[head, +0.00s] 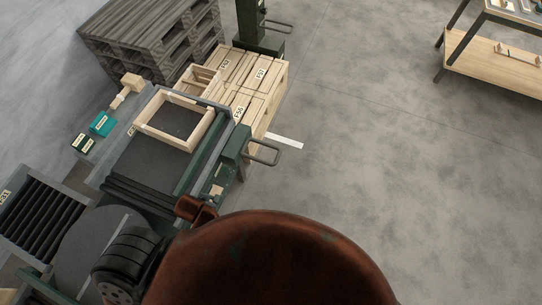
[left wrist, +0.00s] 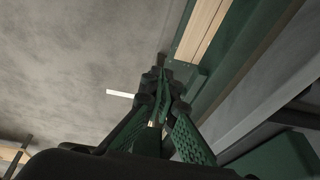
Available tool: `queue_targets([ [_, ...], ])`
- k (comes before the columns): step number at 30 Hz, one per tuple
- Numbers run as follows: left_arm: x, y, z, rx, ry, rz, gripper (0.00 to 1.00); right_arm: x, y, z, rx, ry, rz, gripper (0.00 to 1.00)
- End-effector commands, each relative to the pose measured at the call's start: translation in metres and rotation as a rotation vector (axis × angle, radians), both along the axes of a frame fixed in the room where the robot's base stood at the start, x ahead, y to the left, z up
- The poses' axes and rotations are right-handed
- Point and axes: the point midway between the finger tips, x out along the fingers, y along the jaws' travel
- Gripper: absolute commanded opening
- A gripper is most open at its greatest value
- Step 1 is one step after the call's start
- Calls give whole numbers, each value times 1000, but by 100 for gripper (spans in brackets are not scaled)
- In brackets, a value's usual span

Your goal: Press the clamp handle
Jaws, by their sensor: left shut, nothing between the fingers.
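A dark green clamp block (head: 237,150) stands at the right edge of the bench in the head view. Its grey loop handle (head: 278,154) sticks out to the right over the floor. A pale wooden crate frame (head: 151,132) lies on the bench left of it. My left gripper (left wrist: 161,76) shows in the left wrist view with its fingers together and nothing between them. Its tips are beside a green part (left wrist: 188,73) at the bench edge; I cannot tell whether they touch. The gripper is hidden in the head view. My right gripper is in neither view.
A second green post with a loop handle (head: 278,24) stands at the back. Labelled wooden crates (head: 262,75) sit beyond the bench, with a grey pallet stack (head: 150,35) behind. A table (head: 500,67) is at far right. The floor between is clear, except a white strip (head: 285,140).

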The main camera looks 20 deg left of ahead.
Motion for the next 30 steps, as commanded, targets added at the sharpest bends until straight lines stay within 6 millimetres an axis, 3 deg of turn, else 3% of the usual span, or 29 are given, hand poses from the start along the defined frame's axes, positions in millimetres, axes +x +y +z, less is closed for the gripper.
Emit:
queue_targets([
  [7, 9, -3, 57, -2, -62, 5, 0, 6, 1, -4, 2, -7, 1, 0],
  [10, 36, -12, 70, -27, -134, 6, 0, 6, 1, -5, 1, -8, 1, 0],
  [20, 123, -51, 81, -174, -335, 16, 0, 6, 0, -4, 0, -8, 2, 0],
  [30, 209, -94, 96, -493, -476, 55, 0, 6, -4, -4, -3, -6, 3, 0],
])
